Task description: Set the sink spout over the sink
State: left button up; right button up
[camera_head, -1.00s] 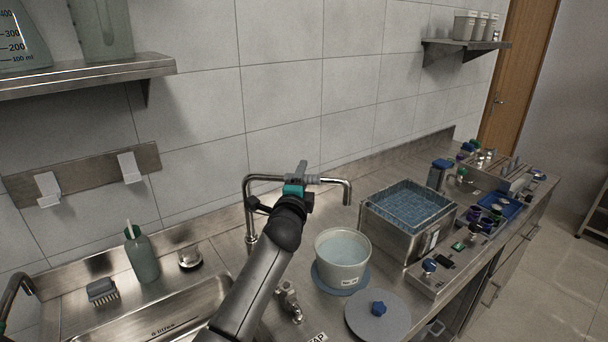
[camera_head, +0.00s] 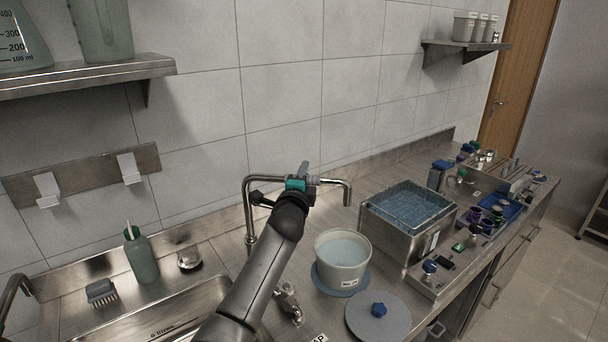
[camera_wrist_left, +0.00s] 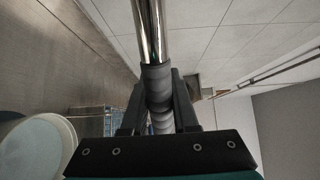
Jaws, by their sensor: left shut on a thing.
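The sink spout (camera_head: 267,178) is a steel tube that rises from the counter behind the sink, bends and runs right. Its downturned end (camera_head: 348,196) hangs over the counter behind the white tub, away from the sink. The sink basin (camera_head: 205,296) is at the lower left, partly hidden by my left arm. My left gripper (camera_head: 303,179) is at the spout's horizontal run. In the left wrist view, its dark fingers (camera_wrist_left: 160,110) are shut around a grey ribbed sleeve on the spout (camera_wrist_left: 150,35). My right gripper is out of view.
A white tub (camera_head: 342,262) of liquid stands right of my arm, with a grey lid (camera_head: 378,316) in front. A steel water bath (camera_head: 405,235) stands farther right. A green bottle (camera_head: 142,258) and a brush (camera_head: 102,292) are left, near the sink. The tiled wall is close behind.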

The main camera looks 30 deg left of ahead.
pick_arm(q)
grip_shut()
dwell(0.9)
